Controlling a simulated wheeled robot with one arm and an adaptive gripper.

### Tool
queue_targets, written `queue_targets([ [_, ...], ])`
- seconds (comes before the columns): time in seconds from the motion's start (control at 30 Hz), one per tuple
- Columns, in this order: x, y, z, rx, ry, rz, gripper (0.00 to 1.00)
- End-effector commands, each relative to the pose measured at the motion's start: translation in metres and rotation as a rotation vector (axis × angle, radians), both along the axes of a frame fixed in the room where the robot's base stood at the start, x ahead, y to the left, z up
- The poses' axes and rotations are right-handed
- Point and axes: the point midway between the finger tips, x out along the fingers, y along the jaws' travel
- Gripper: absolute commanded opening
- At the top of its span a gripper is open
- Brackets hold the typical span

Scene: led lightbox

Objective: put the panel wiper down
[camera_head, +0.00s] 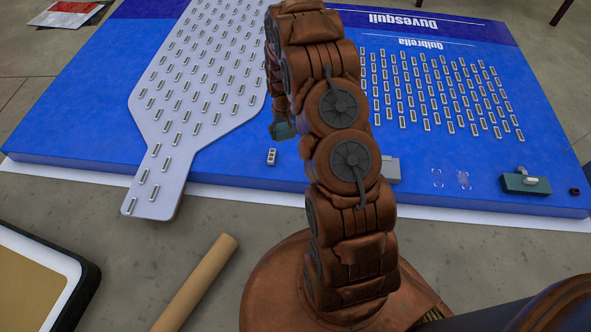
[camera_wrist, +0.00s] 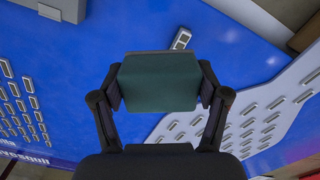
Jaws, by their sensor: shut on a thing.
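The panel wiper (camera_wrist: 160,82) is a dark green block in the wrist view, held between the two fingers of my gripper (camera_wrist: 158,92). In the head view only a teal bit of it (camera_head: 283,129) shows beside my arm, over the blue panel (camera_head: 240,174). My arm hides most of the gripper there. In the wrist view the blue panel (camera_wrist: 235,50) lies behind the wiper. I cannot tell whether the wiper touches it.
A small pale block (camera_head: 271,156) lies near the wiper. A grey box (camera_head: 390,169) is partly behind my arm. A teal block with a pale top piece (camera_head: 525,181) and a black piece (camera_head: 574,191) are at right. A cardboard tube (camera_head: 200,280) lies on the floor.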

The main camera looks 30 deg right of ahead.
Motion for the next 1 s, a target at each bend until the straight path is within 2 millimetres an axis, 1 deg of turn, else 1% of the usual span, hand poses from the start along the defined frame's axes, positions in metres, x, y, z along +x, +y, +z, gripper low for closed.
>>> queue_targets([
  [0.03, -0.001, -0.008, -0.027, 0.0, 0.001, -0.011, 0.42],
  [0.1, -0.002, -0.017, -0.045, 0.0, 0.001, -0.023, 0.42],
  [0.2, -0.003, -0.028, -0.065, -0.001, 0.001, -0.037, 0.42],
  [0.33, -0.004, -0.039, -0.082, -0.001, 0.0, -0.051, 0.42],
  [0.5, -0.004, -0.046, -0.092, -0.002, 0.0, -0.059, 0.42],
  [0.57, -0.004, -0.047, -0.096, -0.002, 0.001, -0.06, 0.42],
  [0.67, -0.005, -0.047, -0.108, -0.001, 0.003, -0.06, 0.42],
  [0.8, -0.005, -0.047, -0.132, 0.0, 0.002, -0.061, 0.42],
  [0.9, -0.004, -0.047, -0.147, -0.002, -0.001, -0.061, 0.42],
  [1.0, -0.004, -0.047, -0.154, -0.003, -0.002, -0.061, 0.42],
])
